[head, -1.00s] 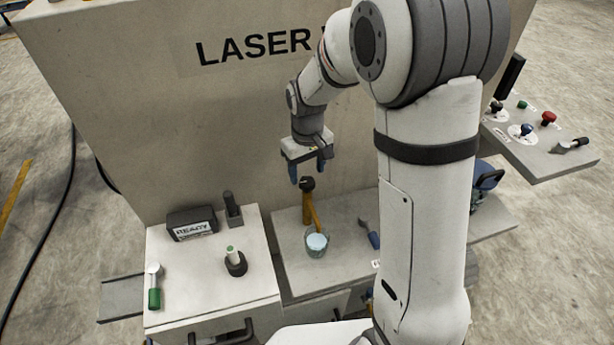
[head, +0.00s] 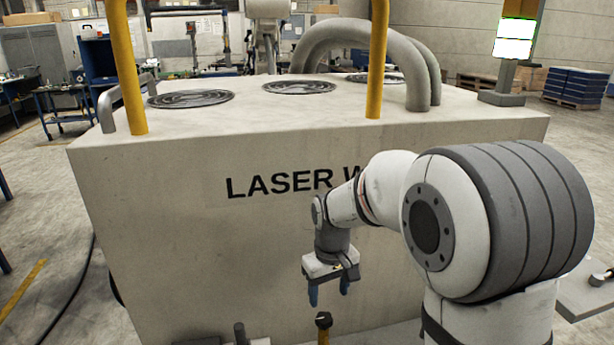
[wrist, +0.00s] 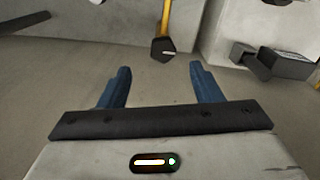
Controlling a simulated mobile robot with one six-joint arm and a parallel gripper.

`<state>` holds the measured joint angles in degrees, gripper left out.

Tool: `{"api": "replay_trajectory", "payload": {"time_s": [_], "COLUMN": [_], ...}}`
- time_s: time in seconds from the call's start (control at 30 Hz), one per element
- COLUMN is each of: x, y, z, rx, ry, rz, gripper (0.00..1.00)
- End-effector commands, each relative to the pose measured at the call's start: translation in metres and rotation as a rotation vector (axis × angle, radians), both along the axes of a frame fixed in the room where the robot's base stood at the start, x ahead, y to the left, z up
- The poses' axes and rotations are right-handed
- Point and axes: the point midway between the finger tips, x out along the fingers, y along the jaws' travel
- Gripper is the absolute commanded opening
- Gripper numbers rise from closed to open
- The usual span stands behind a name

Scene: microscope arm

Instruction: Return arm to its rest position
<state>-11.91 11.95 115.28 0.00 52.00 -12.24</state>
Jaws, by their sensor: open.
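My gripper (head: 329,294) hangs from my white arm in front of the large beige machine (head: 190,200) marked "LASER W". Its two blue fingers point down and stand apart, with nothing between them. In the wrist view the open fingers (wrist: 159,85) also show empty. Most of the work surface lies below the head view.
Yellow posts (head: 127,65), grey pipes (head: 400,55) and round vents (head: 299,87) are on the machine's top. A lit screen (head: 514,38) stands at its right rear. A dark box (wrist: 285,63) shows at right in the wrist view.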

Motion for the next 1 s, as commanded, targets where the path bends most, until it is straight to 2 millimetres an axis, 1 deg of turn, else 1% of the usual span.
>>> {"api": "replay_trajectory", "payload": {"time_s": [0.03, 0.1, 0.17, 0.3, 0.37, 0.4, 0.5, 0.6, 0.7, 0.8, 0.93, 1.0], "x": [-0.009, -0.025, -0.042, -0.084, -0.102, -0.114, -0.143, -0.165, -0.180, -0.188, -0.190, -0.190], "y": [-0.008, -0.020, -0.030, -0.054, -0.062, -0.067, -0.078, -0.086, -0.090, -0.092, -0.093, -0.092], "z": [0.011, 0.025, 0.037, 0.059, 0.065, 0.068, 0.073, 0.073, 0.073, 0.072, 0.071, 0.071], "rx": [0.004, 0.008, 0.014, 0.024, 0.030, 0.032, 0.040, 0.046, 0.049, 0.052, 0.053, 0.052], "ry": [-0.018, -0.041, -0.065, -0.118, -0.142, -0.156, -0.190, -0.217, -0.234, -0.243, -0.246, -0.245], "rz": [-0.022, -0.063, -0.101, -0.195, -0.233, -0.260, -0.320, -0.368, -0.400, -0.418, -0.424, -0.423], "gripper": [0.59, 0.59, 0.59, 0.59, 0.59, 0.59, 0.59, 0.59, 0.59, 0.59, 0.59, 0.54]}}
